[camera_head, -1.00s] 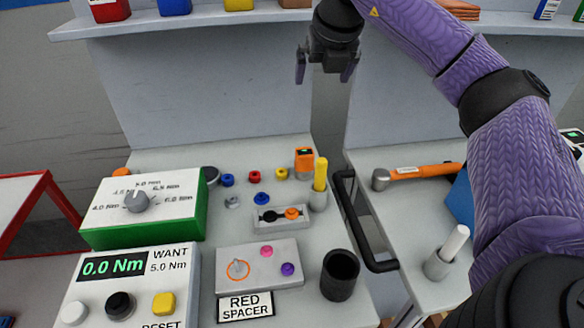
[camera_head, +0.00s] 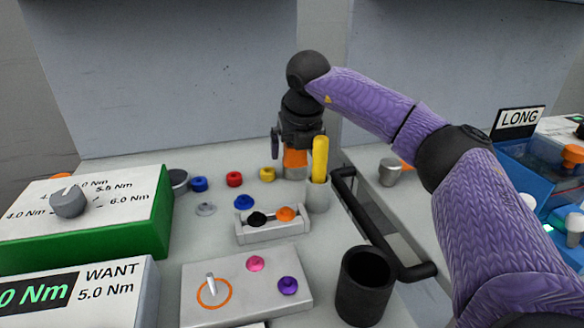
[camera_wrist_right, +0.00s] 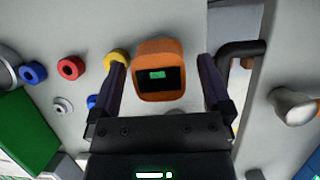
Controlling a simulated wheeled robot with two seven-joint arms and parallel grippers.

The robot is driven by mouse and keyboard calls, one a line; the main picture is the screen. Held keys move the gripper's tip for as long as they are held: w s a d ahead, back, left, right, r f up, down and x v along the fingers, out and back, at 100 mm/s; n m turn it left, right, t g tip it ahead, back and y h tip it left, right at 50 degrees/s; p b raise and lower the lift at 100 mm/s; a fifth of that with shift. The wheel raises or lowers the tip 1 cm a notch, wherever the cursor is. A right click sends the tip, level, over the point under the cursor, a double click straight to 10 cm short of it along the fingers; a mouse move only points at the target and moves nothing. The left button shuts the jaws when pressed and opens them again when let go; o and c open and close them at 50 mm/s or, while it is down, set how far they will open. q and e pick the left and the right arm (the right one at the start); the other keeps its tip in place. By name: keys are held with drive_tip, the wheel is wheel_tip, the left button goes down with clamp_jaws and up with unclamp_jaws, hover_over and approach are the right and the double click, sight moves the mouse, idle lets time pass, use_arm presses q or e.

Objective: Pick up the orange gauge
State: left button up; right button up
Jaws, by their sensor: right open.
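The orange gauge (camera_head: 295,160) stands on the grey bench behind the yellow-handled tool, its upper part hidden by my right gripper in the head view. In the right wrist view the gauge (camera_wrist_right: 160,70) shows its orange top with a dark face and a small green display. My right gripper (camera_head: 298,146) points down over the gauge. Its jaws are open, one finger on each side of the gauge in the wrist view (camera_wrist_right: 163,88), with a gap to each. My left gripper is not in view.
A yellow-handled tool (camera_head: 320,160) in a grey holder stands close at the gauge's front right. A yellow ring (camera_head: 268,174) lies to its left. A black handle bar (camera_head: 365,220) and a black cup (camera_head: 364,285) are at the bench's right. A small tray (camera_head: 272,232) lies in front.

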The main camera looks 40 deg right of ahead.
drive_tip(key=shift+w+f, duration=0.2)
drive_tip(key=shift+f, duration=0.35)
drive_tip(key=shift+r, duration=0.1)
drive_tip(key=shift+c, duration=0.5)
drive_tip(key=c, duration=1.2)
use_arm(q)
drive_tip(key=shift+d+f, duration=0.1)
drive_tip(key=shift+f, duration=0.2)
use_arm(e)
drive_tip(key=shift+d, duration=0.1)
